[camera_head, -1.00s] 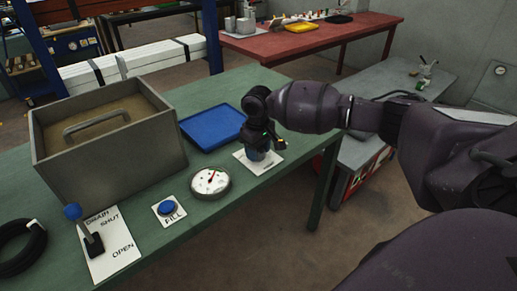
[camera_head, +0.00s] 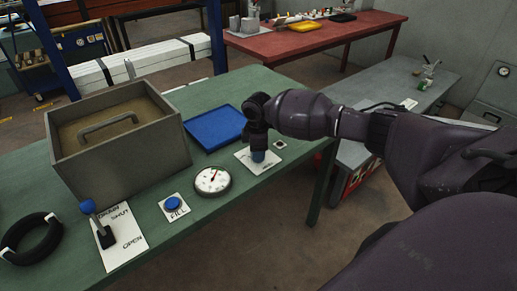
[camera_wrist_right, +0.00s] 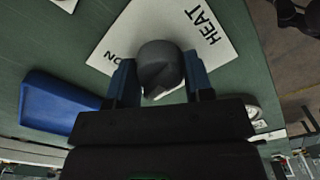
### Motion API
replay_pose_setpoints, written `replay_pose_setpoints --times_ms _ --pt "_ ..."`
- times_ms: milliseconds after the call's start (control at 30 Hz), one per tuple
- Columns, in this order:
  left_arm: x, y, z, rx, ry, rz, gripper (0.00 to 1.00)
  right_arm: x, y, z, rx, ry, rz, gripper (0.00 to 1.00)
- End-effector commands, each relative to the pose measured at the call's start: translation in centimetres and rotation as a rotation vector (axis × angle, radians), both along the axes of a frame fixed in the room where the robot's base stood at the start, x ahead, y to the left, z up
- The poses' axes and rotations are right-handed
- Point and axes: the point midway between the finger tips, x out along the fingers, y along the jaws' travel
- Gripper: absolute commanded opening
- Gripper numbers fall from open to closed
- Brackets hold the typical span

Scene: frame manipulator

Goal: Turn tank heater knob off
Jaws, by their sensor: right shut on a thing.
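The heater knob is a dark round knob (camera_wrist_right: 160,66) on a white plate (camera_wrist_right: 128,30) marked HEAT and ON in the right wrist view. My right gripper (camera_wrist_right: 160,88) is shut on the knob, one blue finger on each side. In the head view my right gripper (camera_head: 258,152) points down at the white heater plate (camera_head: 243,160) near the table's right end, and it hides most of the knob. The grey tank (camera_head: 125,160) with a handle stands at the left of the green table. My left gripper is not in view.
A round gauge (camera_head: 212,181), a blue FILL button (camera_head: 173,203) and a blue-tipped drain lever (camera_head: 88,207) lie along the table front. A blue tray (camera_head: 215,126) is behind the heater plate. A black coil (camera_head: 32,238) is at the left.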

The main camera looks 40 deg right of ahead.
Motion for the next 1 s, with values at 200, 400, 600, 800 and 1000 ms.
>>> replay_pose_setpoints --times_ms 200,400,600,800,1000 --pt "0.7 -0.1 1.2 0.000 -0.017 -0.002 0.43 -0.1 0.1 0.1 0.002 0.001 0.203 0.23" --pt "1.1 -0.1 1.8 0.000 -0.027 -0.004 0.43 -0.1 0.0 0.0 0.001 0.002 0.367 0.23" --pt "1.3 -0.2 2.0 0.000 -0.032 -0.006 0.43 -0.1 0.0 0.0 0.001 0.002 0.491 0.23" --pt "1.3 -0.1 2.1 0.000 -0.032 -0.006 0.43 -0.1 0.0 -0.1 0.001 0.002 0.565 0.23" --pt "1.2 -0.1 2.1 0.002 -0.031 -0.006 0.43 -0.1 0.0 -0.1 0.001 0.002 0.597 0.23"
